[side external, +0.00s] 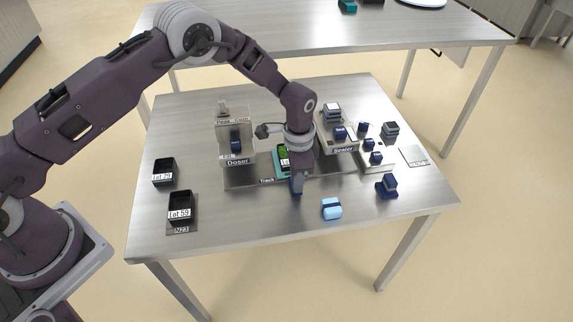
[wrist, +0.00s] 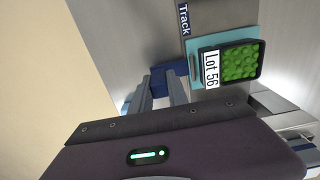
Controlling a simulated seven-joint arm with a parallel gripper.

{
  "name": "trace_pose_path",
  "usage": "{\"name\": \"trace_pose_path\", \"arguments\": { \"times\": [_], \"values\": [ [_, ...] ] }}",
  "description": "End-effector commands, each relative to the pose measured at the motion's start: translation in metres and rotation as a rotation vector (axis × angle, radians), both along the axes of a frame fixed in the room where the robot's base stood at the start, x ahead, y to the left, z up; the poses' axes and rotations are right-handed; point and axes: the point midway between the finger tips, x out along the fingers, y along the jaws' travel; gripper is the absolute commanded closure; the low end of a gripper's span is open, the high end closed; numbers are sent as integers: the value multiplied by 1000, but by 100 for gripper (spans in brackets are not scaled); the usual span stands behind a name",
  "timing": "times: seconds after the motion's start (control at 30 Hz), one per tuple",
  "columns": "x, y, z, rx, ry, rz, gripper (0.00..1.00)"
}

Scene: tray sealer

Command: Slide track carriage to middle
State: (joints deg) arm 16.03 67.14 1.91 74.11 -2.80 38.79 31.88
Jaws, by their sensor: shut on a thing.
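The track carriage is a teal plate (side external: 277,162) on the track, between the Doser and the Sealer; it also shows in the wrist view (wrist: 194,72). A black tray marked Lot 56 (wrist: 263,68) with green round pieces sits on it. A dark blue block (side external: 296,188), the carriage's handle by its look, lies at the track's front; the wrist view shows it between my fingertips (wrist: 172,68). My gripper (side external: 297,176) points down and is shut on this block. My gripper and wrist hide part of the carriage in the side view.
The Doser (side external: 237,161) stands left of the carriage, the Sealer (side external: 343,150) right. Two black trays, Lot 29 (side external: 164,172) and Lot 59 (side external: 181,208), stand at the left. A light blue block (side external: 331,208) and a dark blue one (side external: 387,187) lie front right.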

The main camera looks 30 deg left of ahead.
Motion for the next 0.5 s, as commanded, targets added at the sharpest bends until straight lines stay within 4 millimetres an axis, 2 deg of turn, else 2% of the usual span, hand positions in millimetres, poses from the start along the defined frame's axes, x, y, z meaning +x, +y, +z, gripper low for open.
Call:
{"name": "trace_pose_path", "arguments": {
  "times": [0.13,0.17,0.23,0.27,0.5],
  "values": [
    [1,0,1,0,-3,1,100],
    [1,0,1,0,-3,1,76],
    [1,0,1,0,-3,1,62],
    [1,0,1,1,-2,1,60],
    [0,0,0,1,-1,0,60]
  ]
}}
